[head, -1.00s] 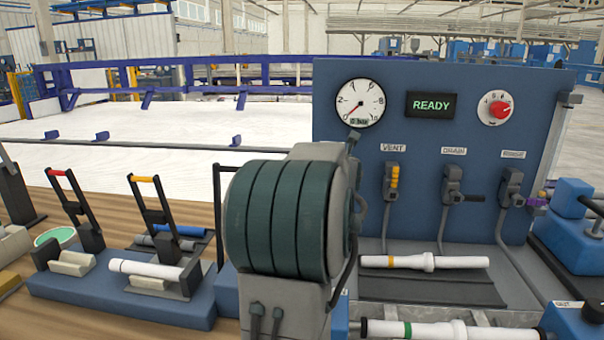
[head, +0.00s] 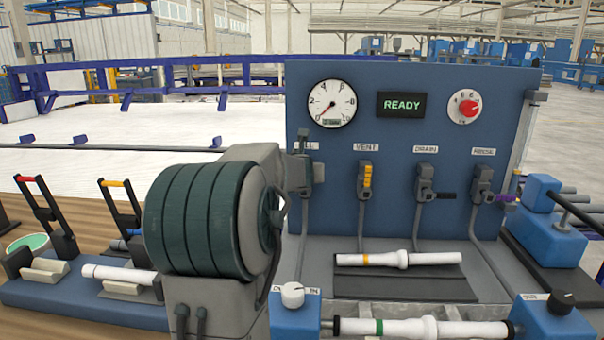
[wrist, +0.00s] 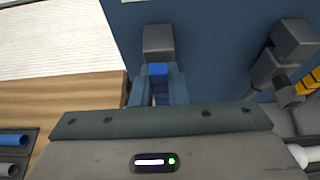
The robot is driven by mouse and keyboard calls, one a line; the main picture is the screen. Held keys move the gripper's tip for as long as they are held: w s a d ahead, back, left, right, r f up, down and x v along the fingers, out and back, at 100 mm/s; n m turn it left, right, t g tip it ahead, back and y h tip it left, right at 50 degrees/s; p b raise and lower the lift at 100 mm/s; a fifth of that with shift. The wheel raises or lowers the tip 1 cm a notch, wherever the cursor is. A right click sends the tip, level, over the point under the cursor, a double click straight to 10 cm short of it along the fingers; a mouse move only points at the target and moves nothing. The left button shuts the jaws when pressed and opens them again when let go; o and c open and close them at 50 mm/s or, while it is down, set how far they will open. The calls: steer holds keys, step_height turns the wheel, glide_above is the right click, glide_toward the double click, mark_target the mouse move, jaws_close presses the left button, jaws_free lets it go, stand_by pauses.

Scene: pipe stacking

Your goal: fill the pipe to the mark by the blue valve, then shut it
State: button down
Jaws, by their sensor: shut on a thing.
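The blue valve (wrist: 157,70) shows in the wrist view with its blue handle end between my fingers. My gripper (wrist: 158,98) is shut on that handle. In the head view my gripper (head: 303,180) is at the panel's left valve, whose label and handle are mostly hidden by my arm. A white pipe with a green band (head: 440,329) lies level between two blue end blocks at the front. The gauge (head: 332,103) has its red needle at the low end. I see no fill mark clearly.
The panel (head: 420,80) carries a READY display (head: 402,104), a red knob (head: 469,108) and the VENT (head: 366,180), DRAIN (head: 424,182) and RINSE (head: 483,184) valves. A yellow-banded pipe (head: 420,259) lies on a dark mat. Clamps stand at left.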

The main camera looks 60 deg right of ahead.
steer(key=c, duration=1.4)
jaws_free()
steer(key=shift+c, duration=0.2)
steer(key=p+v, duration=0.4)
steer(key=v, duration=0.9)
steer(key=shift+s+a, duration=0.15)
steer(key=shift+a, duration=0.2)
steer(key=shift+s+r, duration=0.1)
